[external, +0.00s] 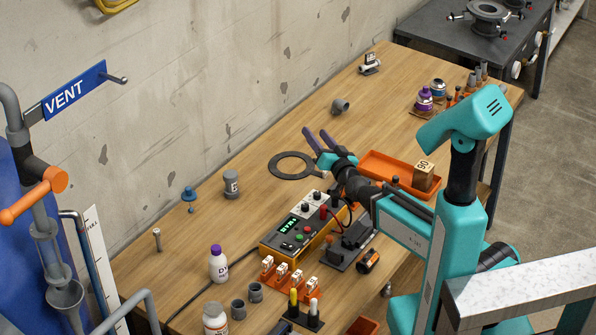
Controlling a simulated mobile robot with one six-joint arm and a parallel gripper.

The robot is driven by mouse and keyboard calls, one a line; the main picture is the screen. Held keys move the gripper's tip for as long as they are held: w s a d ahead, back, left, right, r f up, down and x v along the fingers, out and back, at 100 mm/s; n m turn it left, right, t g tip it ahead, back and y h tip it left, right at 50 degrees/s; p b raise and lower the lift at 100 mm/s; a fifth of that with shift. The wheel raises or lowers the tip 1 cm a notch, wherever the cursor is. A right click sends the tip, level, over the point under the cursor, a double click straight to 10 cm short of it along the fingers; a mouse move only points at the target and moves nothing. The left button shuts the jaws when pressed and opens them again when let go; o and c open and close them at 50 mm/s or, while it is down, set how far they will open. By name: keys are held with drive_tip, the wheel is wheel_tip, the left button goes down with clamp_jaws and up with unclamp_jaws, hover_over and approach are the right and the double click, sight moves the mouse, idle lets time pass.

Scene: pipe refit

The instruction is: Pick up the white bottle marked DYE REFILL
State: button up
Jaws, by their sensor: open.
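A white bottle with a purple cap (219,266) stands upright on the wooden bench at the lower left in the external view. Its label shows the letters "DY"; the rest is turned out of sight. My gripper (315,136) is over the far part of the bench, up and to the right of the bottle, well apart from it. Its two dark fingers are spread with nothing between them, pointing toward the wall.
Another white bottle (215,319) stands in front, with grey cups (238,308) beside it. An orange rack (287,277) and a control box (298,224) lie to the right. A grey canister (231,185) stands behind. A flat dark ring (291,166) lies near my gripper.

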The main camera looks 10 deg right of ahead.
drive_tip(key=s+a+n+y+p, duration=0.1)
drive_tip(key=s+a, duration=0.3)
drive_tip(key=a, duration=0.2)
drive_tip(key=s+a+n+y, duration=0.1)
drive_tip(key=s+a, duration=0.2)
drive_tip(key=a, duration=0.3)
drive_tip(key=n+g+y+p, duration=0.2)
drive_tip(key=n+g+p, duration=0.1)
drive_tip(key=n, duration=0.3)
hover_over(219, 253)
drive_tip(key=v, duration=0.4)
wheel_tip(219, 253, down, 7)
drive_tip(key=shift+w+r, duration=0.15)
drive_tip(key=shift+f, duration=3.5)
drive_tip(key=shift+w, duration=0.15)
